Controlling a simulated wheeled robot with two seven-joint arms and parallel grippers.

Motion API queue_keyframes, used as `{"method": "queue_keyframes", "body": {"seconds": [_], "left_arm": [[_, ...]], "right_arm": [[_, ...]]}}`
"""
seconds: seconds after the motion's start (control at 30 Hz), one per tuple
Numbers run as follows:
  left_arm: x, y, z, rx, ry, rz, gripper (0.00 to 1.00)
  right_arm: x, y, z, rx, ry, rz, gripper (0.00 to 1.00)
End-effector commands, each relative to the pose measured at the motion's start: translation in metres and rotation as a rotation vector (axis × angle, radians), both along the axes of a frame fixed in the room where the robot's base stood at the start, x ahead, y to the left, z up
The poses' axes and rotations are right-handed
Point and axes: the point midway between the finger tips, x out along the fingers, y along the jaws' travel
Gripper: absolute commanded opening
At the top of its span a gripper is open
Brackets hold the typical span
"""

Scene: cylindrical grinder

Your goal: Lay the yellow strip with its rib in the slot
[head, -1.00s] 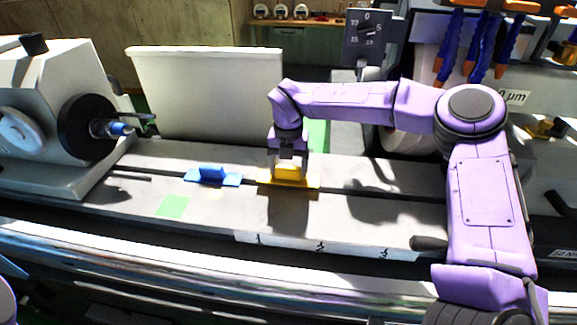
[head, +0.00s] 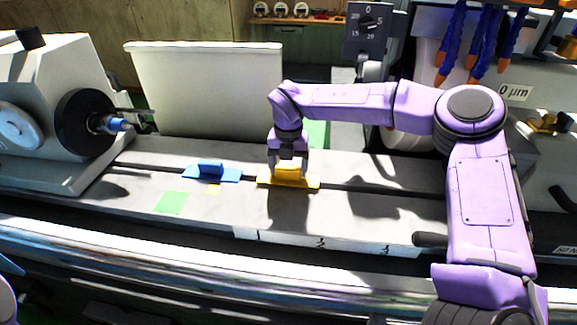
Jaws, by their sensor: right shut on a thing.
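The yellow strip (head: 290,182) is a flat plate with a raised block on top, in the middle of the head view. My right gripper (head: 288,172) comes down from above and is shut on that block. The strip lies level over the line of the dark slot (head: 345,187), which runs lengthwise along the grey machine table (head: 225,222). The rib is hidden under the strip, so I cannot tell whether it sits in the slot or whether the strip touches the table. My left gripper is out of view.
A blue strip (head: 211,173) with an upright grip lies on the table left of the yellow one. A black wheel (head: 86,124) stands at left, a pale panel (head: 207,90) behind.

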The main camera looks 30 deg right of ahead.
Motion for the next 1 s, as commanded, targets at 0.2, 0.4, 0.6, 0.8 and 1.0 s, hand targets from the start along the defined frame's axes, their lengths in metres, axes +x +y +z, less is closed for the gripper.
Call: {"method": "queue_keyframes", "body": {"seconds": [0.2, 0.4, 0.6, 0.8, 1.0], "left_arm": [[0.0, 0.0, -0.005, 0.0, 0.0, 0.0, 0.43], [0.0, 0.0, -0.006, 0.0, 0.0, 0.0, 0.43], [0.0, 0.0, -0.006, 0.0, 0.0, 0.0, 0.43], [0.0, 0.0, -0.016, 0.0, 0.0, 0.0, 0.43], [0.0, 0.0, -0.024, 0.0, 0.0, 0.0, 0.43]], "right_arm": [[0.0, 0.0, -0.006, 0.0, 0.0, 0.0, 0.46], [0.0, 0.0, -0.007, 0.0, 0.0, 0.0, 1.0], [0.0, 0.0, -0.006, 0.0, 0.0, 0.0, 1.0], [0.001, 0.0, 0.025, -0.001, -0.007, -0.001, 1.0], [0.001, 0.0, 0.072, 0.001, -0.004, -0.001, 1.0]]}}
